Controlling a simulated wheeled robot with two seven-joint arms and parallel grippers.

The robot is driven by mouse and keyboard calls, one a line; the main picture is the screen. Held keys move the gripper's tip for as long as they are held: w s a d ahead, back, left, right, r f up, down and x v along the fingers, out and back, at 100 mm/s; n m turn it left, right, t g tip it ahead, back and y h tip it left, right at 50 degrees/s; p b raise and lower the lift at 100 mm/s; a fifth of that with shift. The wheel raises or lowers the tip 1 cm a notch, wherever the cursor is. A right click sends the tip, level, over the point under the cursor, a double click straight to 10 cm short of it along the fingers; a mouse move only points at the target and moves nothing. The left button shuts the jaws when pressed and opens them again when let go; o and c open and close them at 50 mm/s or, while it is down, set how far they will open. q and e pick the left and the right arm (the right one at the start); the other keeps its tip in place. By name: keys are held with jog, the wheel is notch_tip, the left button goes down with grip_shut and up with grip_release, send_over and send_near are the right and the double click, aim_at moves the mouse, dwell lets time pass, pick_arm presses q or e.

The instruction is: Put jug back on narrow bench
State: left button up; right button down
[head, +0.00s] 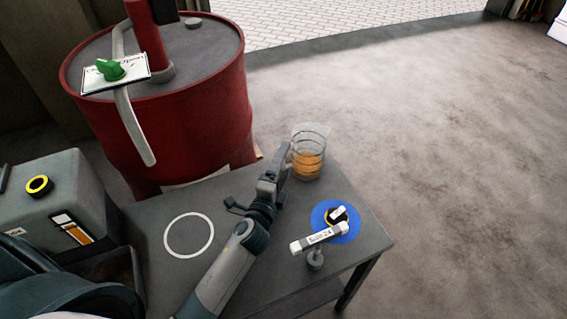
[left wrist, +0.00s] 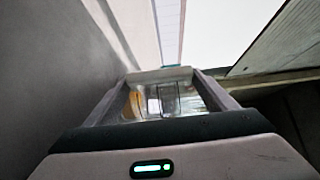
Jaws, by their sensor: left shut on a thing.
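The jug (head: 308,158) is clear with dark marking lines and amber liquid in its lower part. It looks upright at the far right corner of the narrow bench (head: 225,270). My left gripper (head: 284,163) reaches it from the near left and is shut on it. In the left wrist view the jug's clear wall (left wrist: 158,101) shows between the two fingers, with a little amber at its left. I cannot tell whether the jug's base touches the bench top or hangs just above it.
A white ring outline (head: 189,234) marks the bench's left part. A red drum (head: 175,115) stands behind; a grey box (head: 62,190) is at left.

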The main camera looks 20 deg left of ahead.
pick_arm(q)
jog(key=o, duration=1.5)
jog(key=shift+o, duration=1.2)
pick_arm(e)
jog(key=shift+w+r, duration=0.15)
jog(key=shift+w, duration=0.15)
pick_arm(q)
jog(key=shift+r, duration=0.15)
